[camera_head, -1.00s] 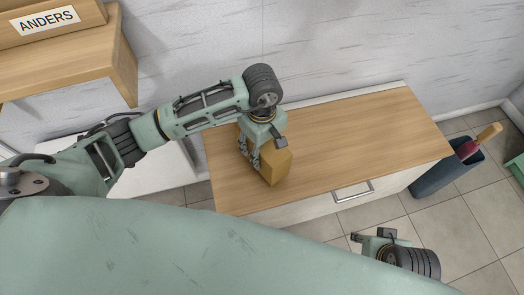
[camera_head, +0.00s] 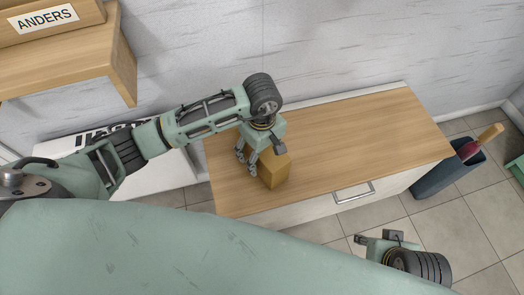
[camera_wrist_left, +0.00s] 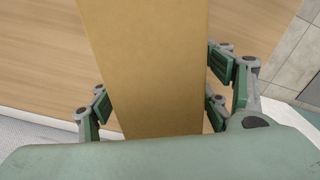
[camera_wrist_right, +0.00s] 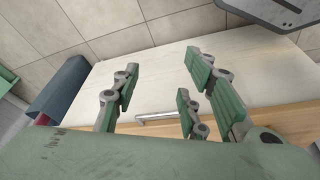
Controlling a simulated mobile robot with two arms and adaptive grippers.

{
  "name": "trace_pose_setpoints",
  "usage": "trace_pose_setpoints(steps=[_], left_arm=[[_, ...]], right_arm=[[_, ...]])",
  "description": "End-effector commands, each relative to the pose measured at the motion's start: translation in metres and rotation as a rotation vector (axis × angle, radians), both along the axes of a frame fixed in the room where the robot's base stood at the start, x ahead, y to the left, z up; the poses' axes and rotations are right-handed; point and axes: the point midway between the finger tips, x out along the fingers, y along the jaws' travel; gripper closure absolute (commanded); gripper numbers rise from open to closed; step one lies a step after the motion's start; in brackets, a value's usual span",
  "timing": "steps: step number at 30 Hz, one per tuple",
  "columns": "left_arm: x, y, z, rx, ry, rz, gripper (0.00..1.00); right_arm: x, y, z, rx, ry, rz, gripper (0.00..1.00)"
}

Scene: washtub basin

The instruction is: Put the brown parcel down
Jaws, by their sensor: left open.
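The brown parcel (camera_head: 274,172) is a box standing on the wooden cabinet top (camera_head: 350,138), towards its left front. My left gripper (camera_head: 251,160) is at the parcel with its fingers open. The parcel's lower part near the palm is hidden there. My right gripper (camera_head: 362,240) is low in front of the cabinet. In the right wrist view its fingers (camera_wrist_right: 158,85) are apart and empty.
The cabinet front has a metal handle (camera_head: 353,191). A dark bin (camera_head: 447,170) with a wooden-handled item stands right of the cabinet. A wooden shelf (camera_head: 75,58) with an "ANDERS" label is at upper left. The right side of the cabinet top is clear.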

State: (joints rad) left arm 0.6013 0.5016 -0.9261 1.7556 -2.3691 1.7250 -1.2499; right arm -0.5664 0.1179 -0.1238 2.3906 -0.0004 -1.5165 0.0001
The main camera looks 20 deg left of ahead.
Motion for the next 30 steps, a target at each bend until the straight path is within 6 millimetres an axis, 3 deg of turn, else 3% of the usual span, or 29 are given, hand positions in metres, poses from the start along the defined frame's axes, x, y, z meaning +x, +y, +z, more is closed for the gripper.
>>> trace_pose_setpoints(steps=[7, 21, 30], left_arm=[[0.000, 0.000, 0.006, -0.001, -0.001, 0.000, 0.29], [0.001, 0.000, 0.099, 0.001, -0.004, -0.002, 0.29], [0.000, 0.000, 0.122, 0.001, -0.001, 0.000, 0.29]], right_arm=[[0.002, 0.000, 0.003, 0.001, -0.007, 0.000, 0.60], [0.009, 0.003, -0.061, -0.001, 0.032, 0.005, 0.60], [0.009, 0.003, -0.074, -0.001, 0.037, 0.006, 0.60]])
